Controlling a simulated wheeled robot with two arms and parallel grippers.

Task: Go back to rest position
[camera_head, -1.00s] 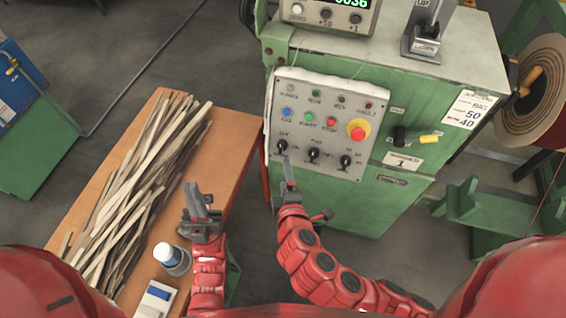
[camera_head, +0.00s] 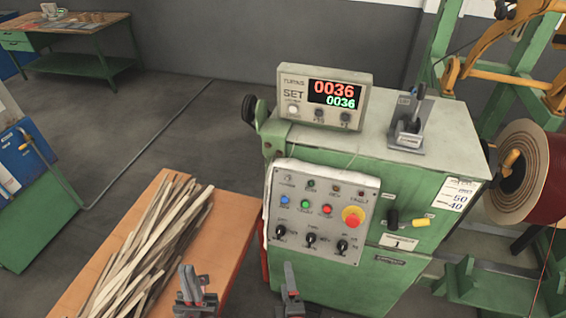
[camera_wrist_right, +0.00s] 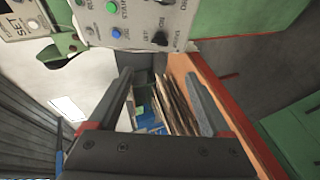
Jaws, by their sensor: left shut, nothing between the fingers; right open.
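My left gripper (camera_head: 196,288) is at the bottom of the head view, shut and empty, in front of the orange table's right part. My right gripper (camera_head: 290,290) is at the bottom centre of the head view, below the control panel (camera_head: 318,212) and touching nothing that I can see. In the right wrist view its two fingers (camera_wrist_right: 165,100) stand wide apart with nothing between them.
The orange table (camera_head: 226,225) holds a pile of wooden strips (camera_head: 150,250). The green machine (camera_head: 400,190) carries a counter display (camera_head: 325,97) reading 0036. A wire spool (camera_head: 530,175) stands at the right.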

